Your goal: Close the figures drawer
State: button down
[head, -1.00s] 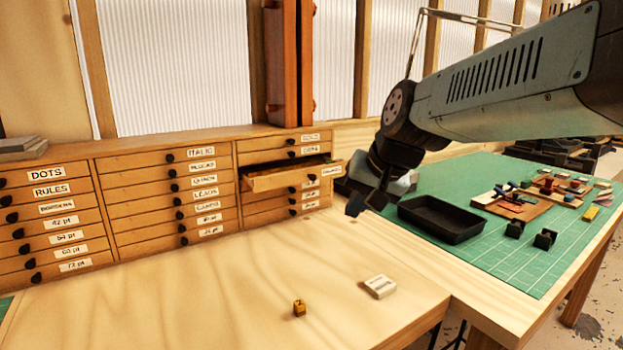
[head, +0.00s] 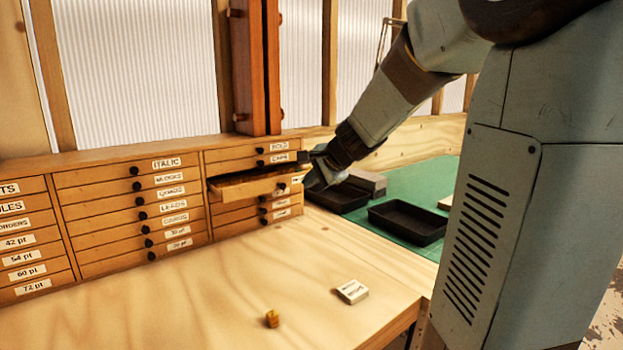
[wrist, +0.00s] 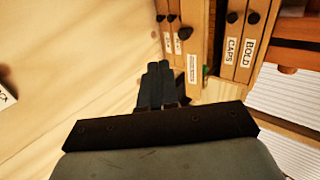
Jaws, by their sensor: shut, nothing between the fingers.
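The figures drawer (head: 245,191) is pulled out of the cabinet's right column, below the BOLD and CAPS drawers. Its interior shows from above in the head view. The right end of its front is partly hidden by my gripper (head: 306,172). In the wrist view the drawer front (wrist: 195,90) with its small label is just right of my shut, empty fingers (wrist: 158,66). I cannot tell whether the fingers touch it. The other drawers in that column look closed.
The wooden cabinet (head: 110,160) stands along the wall. Two black trays (head: 408,222) lie on the green mat (head: 400,182) at right. The bench in front is mostly clear.

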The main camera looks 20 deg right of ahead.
aim_at(267, 174)
jog(key=w+a+f, duration=0.3)
jog(key=w+f, duration=0.1)
jog(key=w, duration=0.4)
jog(key=shift+w, duration=0.25)
jog(key=shift+w+a, duration=0.1)
jog(key=w+a, duration=0.1)
jog(key=w, duration=0.3)
jog(key=w+a, duration=0.1)
jog(key=w, duration=0.3)
jog(key=w+a, duration=0.2)
jog(key=w, duration=0.2)
jog(key=shift+w+r, duration=0.15)
jog(key=shift+w, duration=0.05)
jog(key=shift+a, duration=0.1)
